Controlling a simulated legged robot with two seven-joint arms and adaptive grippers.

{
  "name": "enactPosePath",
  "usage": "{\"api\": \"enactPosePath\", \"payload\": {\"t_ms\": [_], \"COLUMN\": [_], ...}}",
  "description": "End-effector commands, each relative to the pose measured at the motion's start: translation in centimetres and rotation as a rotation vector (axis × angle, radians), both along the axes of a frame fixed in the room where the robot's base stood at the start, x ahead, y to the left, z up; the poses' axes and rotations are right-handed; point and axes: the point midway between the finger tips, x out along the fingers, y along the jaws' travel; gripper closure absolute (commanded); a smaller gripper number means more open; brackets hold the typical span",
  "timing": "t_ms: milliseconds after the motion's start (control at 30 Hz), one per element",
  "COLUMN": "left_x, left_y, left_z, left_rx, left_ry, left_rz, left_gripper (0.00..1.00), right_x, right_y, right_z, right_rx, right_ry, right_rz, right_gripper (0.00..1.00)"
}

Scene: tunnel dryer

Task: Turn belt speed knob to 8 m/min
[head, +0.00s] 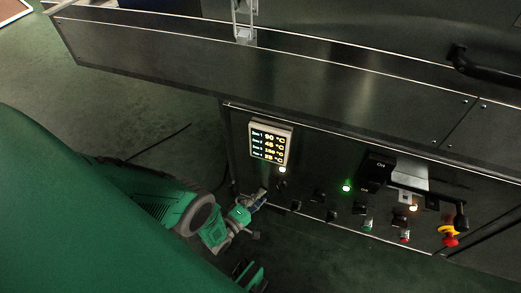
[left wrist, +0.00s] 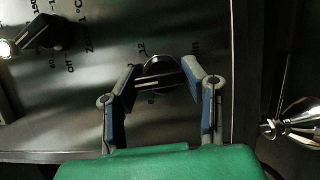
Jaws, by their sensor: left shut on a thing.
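The belt speed knob (left wrist: 163,68) is dark and round with a light pointer line. It shows in the left wrist view between my left fingertips, on a metal panel with "12" and part of a "/min" label beside it. My left gripper (left wrist: 161,80) is shut on this knob. In the head view my left gripper (head: 263,196) is at the lower left of the control panel, and the knob is hidden there. I cannot make out my right gripper.
The panel carries a display (head: 270,144) with temperatures, several dark knobs, a lit green lamp (head: 346,187), a dark lever (head: 461,215) and a red emergency stop (head: 449,237). A metal ledge (head: 240,85) juts out above. Open green floor lies left.

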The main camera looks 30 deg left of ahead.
Motion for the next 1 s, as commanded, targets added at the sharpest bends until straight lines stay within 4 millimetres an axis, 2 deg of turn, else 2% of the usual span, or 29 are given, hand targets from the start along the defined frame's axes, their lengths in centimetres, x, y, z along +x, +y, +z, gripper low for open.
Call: {"api": "enactPosePath", "payload": {"t_ms": [33,333,900,933,967,1000], "left_x": [-0.54,-0.53,-0.67,-0.68,-0.67,-0.61], "left_y": [-0.01,-0.03,0.03,0.03,0.03,0.04], "left_z": [-0.55,-0.63,-0.7,-0.71,-0.69,-0.63], "left_rx": [-0.023,-0.129,-0.153,-0.153,-0.153,-0.153], "left_ry": [0.008,-0.014,-0.015,-0.015,-0.016,-0.017], "left_rz": [-0.001,-0.001,-0.001,-0.001,-0.001,-0.001], "left_gripper": [0.9,0.9,0.9,0.55,0.44,0.41], "right_x": [0.0,0.0,0.0,0.0,0.0,0.0], "right_y": [0.0,0.0,0.0,0.0,0.0,0.0], "right_z": [-0.04,-0.05,-0.05,-0.05,-0.04,-0.04], "right_rx": [0.0,0.0,0.0,0.0,0.0,0.0], "right_ry": [0.0,0.0,0.0,0.0,0.0,0.0], "right_rz": [0.0,0.0,0.0,0.0,0.0,0.0], "right_gripper": [0.6,0.6,0.6,0.6,0.6,0.6]}}
